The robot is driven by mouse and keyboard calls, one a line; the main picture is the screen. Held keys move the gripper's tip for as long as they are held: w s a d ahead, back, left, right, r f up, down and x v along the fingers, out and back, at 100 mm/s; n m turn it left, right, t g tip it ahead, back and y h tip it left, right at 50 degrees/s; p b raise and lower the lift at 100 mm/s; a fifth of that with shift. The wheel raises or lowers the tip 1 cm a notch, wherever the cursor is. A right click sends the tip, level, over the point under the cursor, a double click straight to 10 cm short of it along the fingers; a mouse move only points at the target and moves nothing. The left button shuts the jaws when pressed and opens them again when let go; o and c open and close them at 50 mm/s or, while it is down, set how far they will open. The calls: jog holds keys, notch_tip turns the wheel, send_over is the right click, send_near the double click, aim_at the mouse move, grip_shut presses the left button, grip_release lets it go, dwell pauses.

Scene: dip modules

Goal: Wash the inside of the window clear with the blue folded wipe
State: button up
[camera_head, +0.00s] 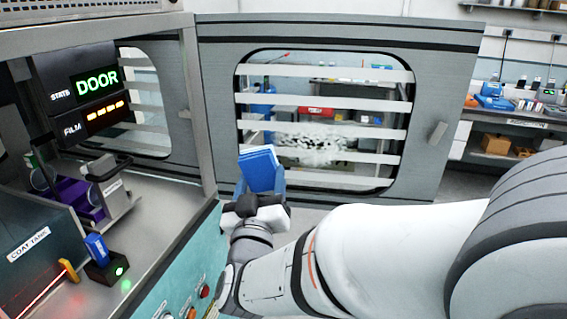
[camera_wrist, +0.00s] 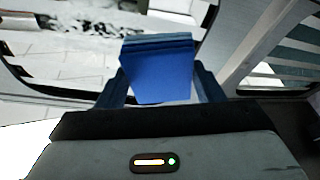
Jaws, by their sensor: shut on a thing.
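The window (camera_head: 330,85) is a rounded pane in the grey door, which stands swung open. White horizontal bars cross it. A frothy white patch (camera_head: 308,143) shows on the lower middle of the pane; the rest looks mostly see-through. My gripper (camera_head: 262,190) is shut on the blue folded wipe (camera_head: 258,165), in front of the window's lower left edge. In the wrist view the wipe (camera_wrist: 158,70) sits between the two fingers, with part of the pane and white smears behind it at the upper left. I cannot tell whether the wipe touches the glass.
At left stands the machine's open chamber with a "DOOR" display (camera_head: 97,83), a purple part (camera_head: 82,198) and a coat tank (camera_head: 35,250). The door handle (camera_head: 437,133) sticks out at the right. A bench with a blue device (camera_head: 490,95) stands beyond the door.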

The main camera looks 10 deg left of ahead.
aim_at(350, 154)
jog(key=shift+x, duration=0.8)
jog(key=w+p, duration=0.1)
jog(key=w, duration=0.3)
jog(key=shift+w+f, duration=0.15)
jog(key=shift+w, duration=0.2)
jog(key=shift+w+a, duration=0.1)
jog(key=shift+w, duration=0.85)
jog(key=shift+b, duration=0.3)
jog(key=shift+d+b, duration=0.95)
jog(key=shift+d, duration=0.8)
jog(key=shift+w+d+f+b, duration=0.1)
jog(key=shift+w+d+b, duration=0.1)
jog(key=shift+d+b, duration=0.95)
jog(key=shift+w+d+r+b, duration=0.15)
jog(key=shift+d+b, duration=0.4)
jog(key=shift+d, duration=1.2)
jog(key=shift+w+d+f+b, duration=0.2)
jog(key=shift+d+b, duration=0.65)
jog(key=shift+d, duration=0.6)
jog(key=shift+w+d+b, duration=0.15)
jog(key=shift+d+b, duration=0.7)
jog(key=shift+d, duration=0.45)
jog(key=shift+w+d+b, duration=0.2)
jog(key=shift+d+b, duration=0.6)
jog(key=shift+d, duration=0.45)
